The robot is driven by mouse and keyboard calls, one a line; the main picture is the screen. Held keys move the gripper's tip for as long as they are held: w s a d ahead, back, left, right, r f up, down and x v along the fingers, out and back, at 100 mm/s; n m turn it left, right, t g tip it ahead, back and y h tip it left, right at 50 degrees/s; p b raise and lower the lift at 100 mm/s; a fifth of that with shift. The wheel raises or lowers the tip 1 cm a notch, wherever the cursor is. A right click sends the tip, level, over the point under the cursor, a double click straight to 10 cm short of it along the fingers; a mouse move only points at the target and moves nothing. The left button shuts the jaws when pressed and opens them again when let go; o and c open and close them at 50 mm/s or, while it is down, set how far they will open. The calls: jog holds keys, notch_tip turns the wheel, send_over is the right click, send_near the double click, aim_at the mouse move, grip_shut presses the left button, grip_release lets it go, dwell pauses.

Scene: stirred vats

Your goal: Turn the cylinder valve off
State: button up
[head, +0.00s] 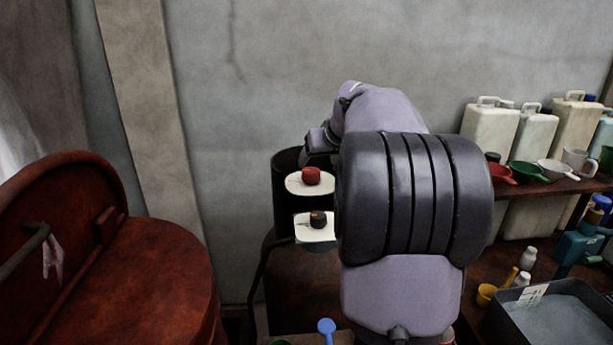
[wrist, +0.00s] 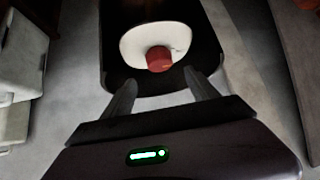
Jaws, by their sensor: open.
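A red knob (head: 311,176) sits on a white rounded plate (head: 293,184) in front of a dark upright housing (head: 286,200) left of my arm in the head view. A dark knob (head: 318,219) sits on a second white plate (head: 304,229) below it. No label shows which one is the cylinder valve. In the wrist view the red knob (wrist: 159,59) lies just beyond the fingertips of my gripper (wrist: 160,84). My gripper is open, with nothing between its fingers. The dark knob is out of the wrist view. My arm hides part of the housing's right side.
A large rusty red vat (head: 150,275) with a raised lid (head: 65,210) stands on the left. A shelf (head: 545,190) on the right holds jugs, scoops and a mug. A grey basin (head: 555,318) is at lower right. The wall (head: 240,120) behind is bare.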

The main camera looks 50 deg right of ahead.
aim_at(311, 170)
jog(key=b+x, duration=0.1)
jog(key=x, duration=0.8)
jog(key=shift+w+f+b, duration=0.1)
jog(key=shift+b, duration=0.25)
jog(key=c, duration=1.3)
